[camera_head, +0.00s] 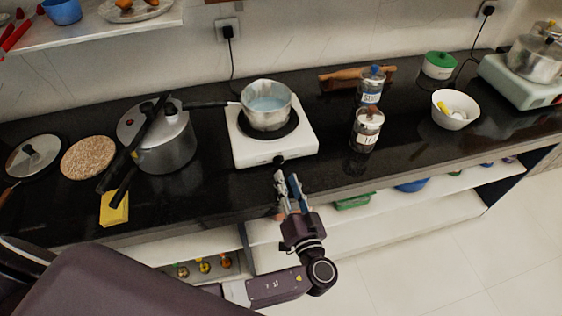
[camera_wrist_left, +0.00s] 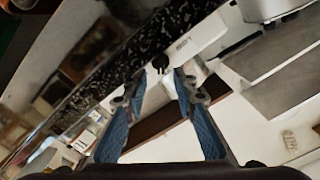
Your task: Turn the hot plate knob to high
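The white hot plate (camera_head: 246,152) stands on the black counter with a saucepan (camera_head: 266,106) of bluish liquid on its dark burner. Its small black knob (camera_head: 279,160) is on the front face. My left gripper (camera_head: 287,180) is just in front of the hot plate, pointing at the knob. In the left wrist view the blue-padded fingers of the left gripper (camera_wrist_left: 156,88) are apart with nothing between them. The knob (camera_wrist_left: 160,63) shows just beyond the fingertips, near the middle of the gap. The knob's setting is too small to read. My right gripper is not in view.
A pressure cooker (camera_head: 165,143) stands left of the hot plate, its dark handle towards the counter's front. A white bowl (camera_head: 455,119) is farther right. An open shelf (camera_head: 385,208) lies under the counter.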

